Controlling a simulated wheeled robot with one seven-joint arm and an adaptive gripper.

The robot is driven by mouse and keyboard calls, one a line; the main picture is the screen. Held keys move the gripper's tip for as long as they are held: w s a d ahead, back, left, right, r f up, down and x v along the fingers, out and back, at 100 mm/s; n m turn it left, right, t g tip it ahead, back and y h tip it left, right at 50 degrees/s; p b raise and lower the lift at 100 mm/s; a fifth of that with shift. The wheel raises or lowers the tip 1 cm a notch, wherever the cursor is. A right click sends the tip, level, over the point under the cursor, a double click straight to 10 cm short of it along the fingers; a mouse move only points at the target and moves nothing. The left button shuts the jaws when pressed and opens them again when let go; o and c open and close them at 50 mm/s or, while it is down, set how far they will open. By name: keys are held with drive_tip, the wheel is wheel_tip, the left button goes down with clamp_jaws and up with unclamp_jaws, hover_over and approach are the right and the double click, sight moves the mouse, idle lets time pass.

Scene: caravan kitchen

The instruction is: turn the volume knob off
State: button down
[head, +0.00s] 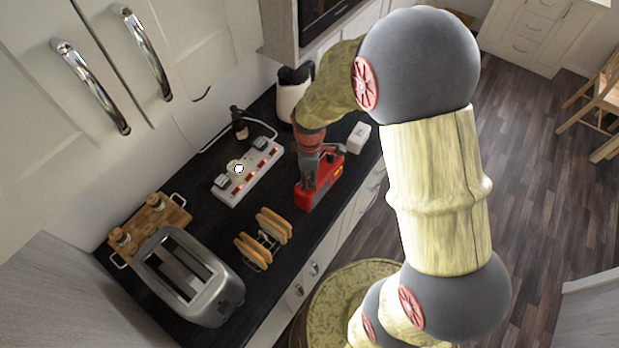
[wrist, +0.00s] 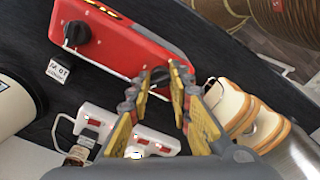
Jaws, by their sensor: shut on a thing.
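A red box-shaped device (head: 331,186) lies on the dark worktop in the head view, and it also shows in the wrist view (wrist: 120,42). It has a dark knob (wrist: 77,33) at its left end in the wrist view. A second dark knob (wrist: 159,75) near its other end sits between my fingertips, partly hidden by them. No readable marking tells which knob is for volume. My gripper (wrist: 160,80) is shut on this second knob. In the head view my gripper (head: 311,178) is over the device's near-left end and hides the knobs.
A white power strip (head: 235,192) with red switches lies to the left, and a toast rack (head: 265,247) with bread stands nearby. A metal toaster (head: 215,301) is at the front left. A kettle (head: 290,98) stands behind.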

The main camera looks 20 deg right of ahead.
drive_tip(key=n, duration=0.7)
idle(0.6)
drive_tip(key=c, duration=1.6)
unclamp_jaws()
wheel_tip(320, 180, up, 12)
